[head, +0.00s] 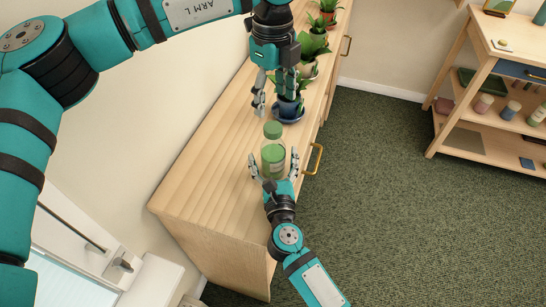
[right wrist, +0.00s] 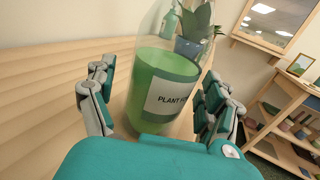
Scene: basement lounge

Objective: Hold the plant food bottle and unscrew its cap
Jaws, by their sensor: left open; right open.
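The plant food bottle (head: 273,160) stands upright on the wooden cabinet top, with a green cap (head: 272,129) on it. In the right wrist view the bottle (right wrist: 165,85) is clear, holds green liquid and has a white label (right wrist: 172,98) reading "PLANT"; its cap is out of that view. My right gripper (head: 274,165) is open, with fingers on both sides of the bottle's lower body. I cannot tell whether they touch it. My left gripper (head: 273,98) is open and empty, pointing down above and behind the cap, apart from it.
A plant in a blue pot (head: 290,109) stands just behind the bottle, close to my left gripper. More potted plants (head: 312,44) line the cabinet (head: 205,150) behind it. The cabinet top is clear left of the bottle. A shelf unit (head: 490,118) stands at the right.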

